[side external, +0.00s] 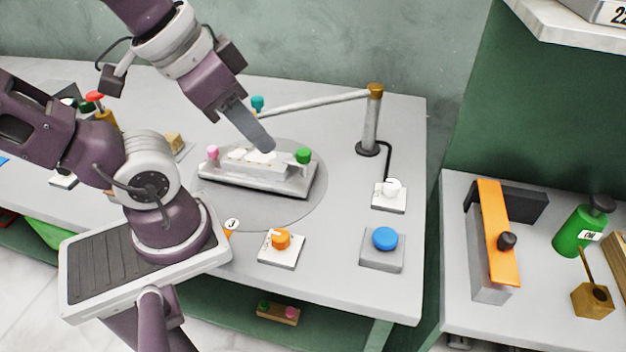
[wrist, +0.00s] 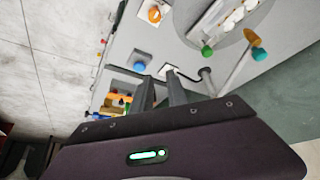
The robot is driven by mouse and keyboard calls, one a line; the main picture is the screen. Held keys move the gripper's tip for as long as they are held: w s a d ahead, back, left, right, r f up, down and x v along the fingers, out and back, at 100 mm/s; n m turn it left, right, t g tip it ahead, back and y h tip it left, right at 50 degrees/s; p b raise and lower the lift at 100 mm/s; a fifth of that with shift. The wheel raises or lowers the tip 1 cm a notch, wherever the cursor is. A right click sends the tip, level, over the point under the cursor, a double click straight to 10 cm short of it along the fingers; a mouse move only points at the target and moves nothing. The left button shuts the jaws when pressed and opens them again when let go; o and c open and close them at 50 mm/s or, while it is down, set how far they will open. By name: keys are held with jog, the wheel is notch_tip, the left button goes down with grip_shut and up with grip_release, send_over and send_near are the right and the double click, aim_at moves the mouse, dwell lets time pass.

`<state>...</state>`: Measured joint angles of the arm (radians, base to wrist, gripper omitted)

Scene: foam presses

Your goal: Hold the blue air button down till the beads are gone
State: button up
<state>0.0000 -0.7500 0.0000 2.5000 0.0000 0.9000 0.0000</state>
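The blue button (side external: 385,238) sits on a grey box (side external: 380,262) near the table's front right edge. It also shows in the wrist view (wrist: 139,66), just beyond my fingertips. My gripper (side external: 268,147) hangs above the pale mould (side external: 300,185) on the round plate, well behind and left of the button. In the wrist view my gripper's two dark fingers (wrist: 160,80) stand apart with an empty gap. White lumps (side external: 252,156), perhaps the beads, lie on top of the mould between a pink knob and a green knob (side external: 303,155). Nothing presses the button.
A grey post (side external: 370,125) with a brass cap carries a long pipe over the table behind the mould. A white switch (side external: 391,188) is behind the button, and an orange knob (side external: 281,239) is left of it. Another table with an orange lever (side external: 495,215) stands right across a gap.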

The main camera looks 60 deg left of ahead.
jog(key=shift+w, duration=0.1)
grip_shut()
jog(key=m+g, duration=0.6)
jog(key=m, duration=0.3)
send_over(386, 235)
notch_tip(386, 235, down, 7)
jog(key=shift+r, duration=0.15)
notch_tip(386, 235, down, 14)
